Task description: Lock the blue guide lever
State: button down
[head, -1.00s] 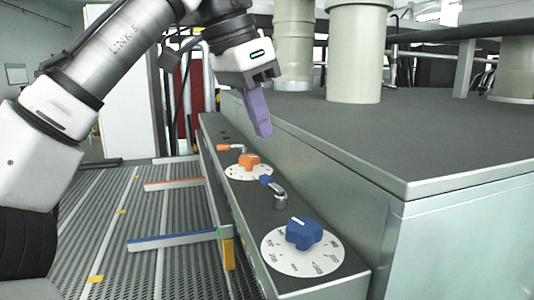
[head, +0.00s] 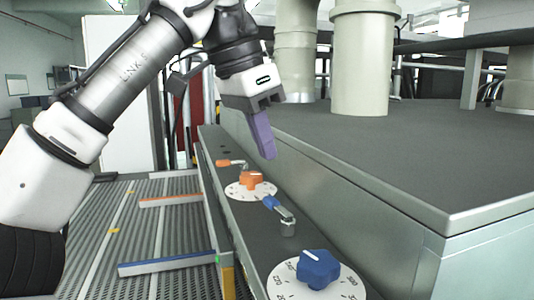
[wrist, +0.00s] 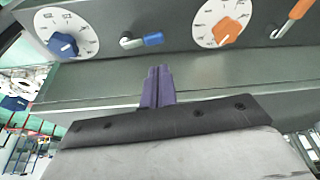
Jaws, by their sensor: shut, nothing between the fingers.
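The blue guide lever (head: 279,207) sits on the narrow grey panel between the orange dial and the blue dial, its blue grip toward the orange dial and its metal pivot toward the blue dial. It also shows in the wrist view (wrist: 152,39), with the grip to the right of the pivot. My gripper (head: 268,152) has purple fingers that are shut and empty. It hangs above the panel, beyond the lever and near the orange dial in the head view. In the wrist view the fingertips (wrist: 158,70) point toward the panel, apart from the lever.
The blue knob (head: 318,268) and orange knob (head: 252,180) stand on white dials either side of the lever. An orange lever (head: 229,163) lies farther along the panel. A large grey machine block (head: 400,160) rises on the right. Blue (head: 166,266) and orange (head: 170,201) bars extend left.

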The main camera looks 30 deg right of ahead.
jog(key=x, duration=0.8)
